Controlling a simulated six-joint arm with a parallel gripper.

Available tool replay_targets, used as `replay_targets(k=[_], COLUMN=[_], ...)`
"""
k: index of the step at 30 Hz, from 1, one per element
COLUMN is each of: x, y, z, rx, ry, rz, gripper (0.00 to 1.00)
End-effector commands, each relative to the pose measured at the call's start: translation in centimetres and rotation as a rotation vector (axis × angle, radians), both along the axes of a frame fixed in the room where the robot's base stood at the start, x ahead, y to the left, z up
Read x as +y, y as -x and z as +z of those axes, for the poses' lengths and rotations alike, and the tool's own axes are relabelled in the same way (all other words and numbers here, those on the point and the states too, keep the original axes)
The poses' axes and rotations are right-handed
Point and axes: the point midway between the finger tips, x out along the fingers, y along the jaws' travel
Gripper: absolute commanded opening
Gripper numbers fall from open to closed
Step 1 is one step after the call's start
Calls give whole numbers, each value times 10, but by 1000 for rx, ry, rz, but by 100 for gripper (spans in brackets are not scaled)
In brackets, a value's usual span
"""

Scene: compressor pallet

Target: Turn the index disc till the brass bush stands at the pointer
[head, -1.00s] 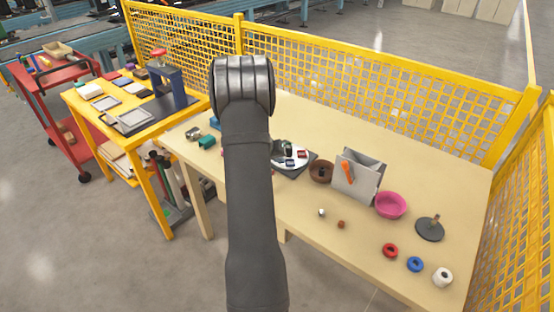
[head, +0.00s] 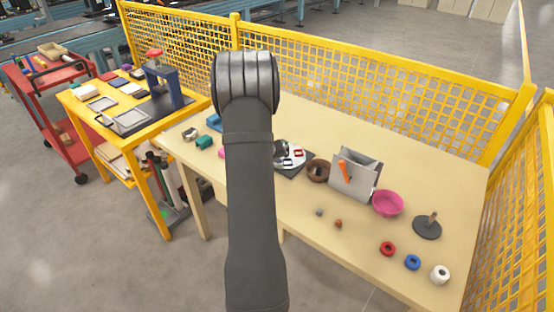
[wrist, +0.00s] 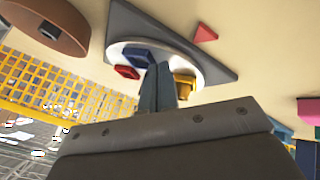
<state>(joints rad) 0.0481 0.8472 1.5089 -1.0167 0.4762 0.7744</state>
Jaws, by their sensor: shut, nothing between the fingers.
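The white index disc (wrist: 165,48) sits on a dark grey plate (wrist: 140,20) in the wrist view. The red triangular pointer (wrist: 204,34) is at the plate's upper right edge. The brass bush (wrist: 184,85) is on the disc's lower right part, apart from the pointer. A blue piece (wrist: 137,57) and a red piece (wrist: 127,72) are on the disc's left part. My gripper (wrist: 163,68) is shut and empty over the disc, between the blue piece and the bush; I cannot tell whether it touches either. In the head view my arm partly hides the disc (head: 296,163).
A brown bowl (head: 318,171), a grey box with an orange lever (head: 354,179) and a pink bowl (head: 387,203) stand right of the disc. Red (head: 388,248), blue (head: 412,262) and white (head: 440,274) rings lie near the front edge. Yellow mesh fencing (head: 380,85) bounds the table.

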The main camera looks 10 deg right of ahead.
Motion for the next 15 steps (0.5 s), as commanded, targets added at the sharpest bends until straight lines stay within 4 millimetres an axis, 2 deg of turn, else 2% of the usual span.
replay_targets(k=[15], x=[-10], y=[6], z=[0], rx=[0], ry=[-1], rz=[179], gripper=[0])
